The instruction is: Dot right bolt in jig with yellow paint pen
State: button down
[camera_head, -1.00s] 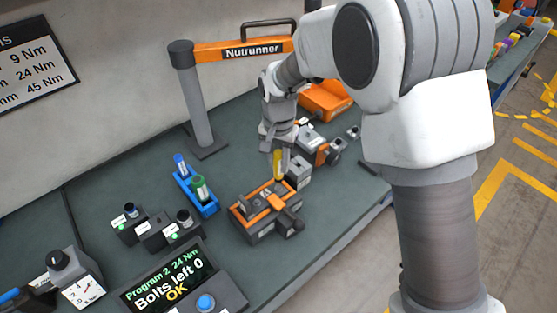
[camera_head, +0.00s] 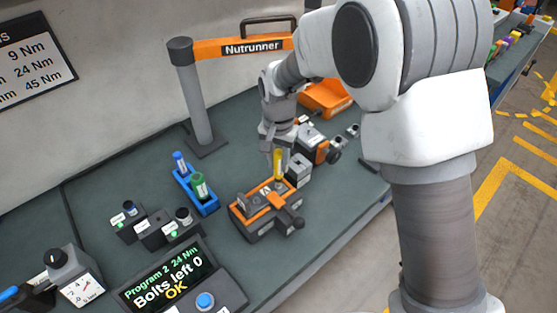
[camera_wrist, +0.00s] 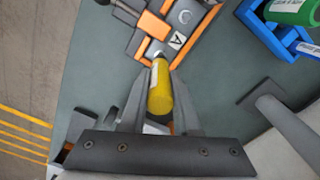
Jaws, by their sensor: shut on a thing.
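My gripper (camera_head: 277,151) is shut on the yellow paint pen (camera_head: 277,164), which it holds upright with the tip down. In the wrist view the pen (camera_wrist: 160,90) sits between my two fingers (camera_wrist: 160,100), its pale tip over the near end of the jig. The jig (camera_head: 262,225) is an orange and dark grey fixture on the bench, with a label A and a dark clamp handle. A bolt head (camera_wrist: 185,17) shows in the wrist view beyond the tip. The bolt under the pen is hidden, and I cannot tell whether the tip touches it.
A blue holder (camera_head: 208,206) with a green pen (camera_head: 199,186) and a blue pen (camera_head: 179,163) stands left of the jig. The Nutrunner post (camera_head: 194,100) stands behind. A display (camera_head: 167,283) reads "Bolts left 0 OK". Grey blocks stand on the right.

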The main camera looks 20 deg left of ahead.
aim_at(278, 152)
jog(key=shift+f, duration=0.25)
jog(key=shift+r, duration=0.15)
jog(key=shift+r+p, duration=1.95)
jog(key=shift+r, duration=1.05)
